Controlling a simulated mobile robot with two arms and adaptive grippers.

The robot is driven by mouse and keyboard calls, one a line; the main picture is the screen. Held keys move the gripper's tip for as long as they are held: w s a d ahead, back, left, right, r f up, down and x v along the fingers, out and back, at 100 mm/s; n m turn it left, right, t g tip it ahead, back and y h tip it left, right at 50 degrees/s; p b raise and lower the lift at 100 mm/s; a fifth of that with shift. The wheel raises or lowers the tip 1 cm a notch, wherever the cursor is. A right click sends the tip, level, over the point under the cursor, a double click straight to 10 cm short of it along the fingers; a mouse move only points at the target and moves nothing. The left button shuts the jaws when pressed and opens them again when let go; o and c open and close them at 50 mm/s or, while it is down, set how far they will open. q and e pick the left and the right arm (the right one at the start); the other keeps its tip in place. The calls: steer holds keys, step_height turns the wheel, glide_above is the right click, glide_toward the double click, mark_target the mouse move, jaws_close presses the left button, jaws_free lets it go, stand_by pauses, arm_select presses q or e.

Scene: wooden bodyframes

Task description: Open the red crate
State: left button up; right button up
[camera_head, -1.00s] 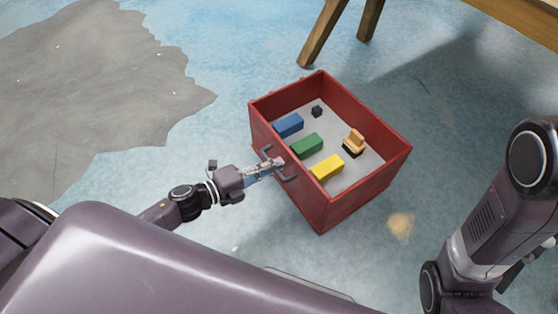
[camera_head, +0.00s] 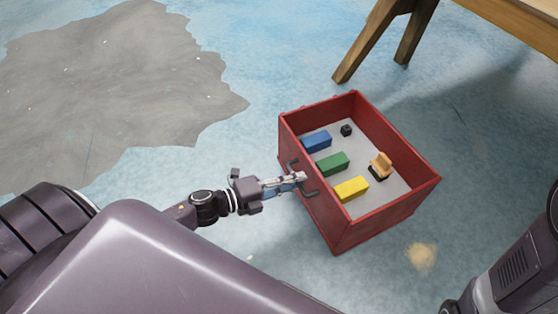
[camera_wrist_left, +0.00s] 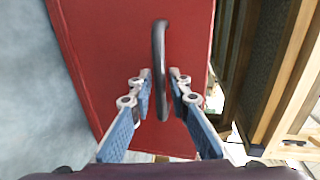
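The red crate (camera_head: 385,222) stands on the floor right of the picture's middle, with an open top and no lid in view. A dark curved handle (camera_head: 312,194) sits on its left wall; it also shows in the wrist view as a dark bar (camera_wrist_left: 160,60) on the red wall. My left gripper (camera_head: 301,177) is at this handle. In the wrist view its two fingers (camera_wrist_left: 160,75) lie on either side of the bar, with a narrow gap showing, so it looks open around it. My right gripper is out of view.
Inside the crate lie blue (camera_head: 317,142), green (camera_head: 333,164) and yellow (camera_head: 351,189) blocks, a tan-and-black piece (camera_head: 380,165) and a small black cube (camera_head: 346,130). A wooden table (camera_head: 520,22) with legs stands behind.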

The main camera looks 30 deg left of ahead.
arm_select(q)
steer(key=v, duration=1.1)
steer(key=shift+s, duration=0.15)
steer(key=shift+a, duration=0.1)
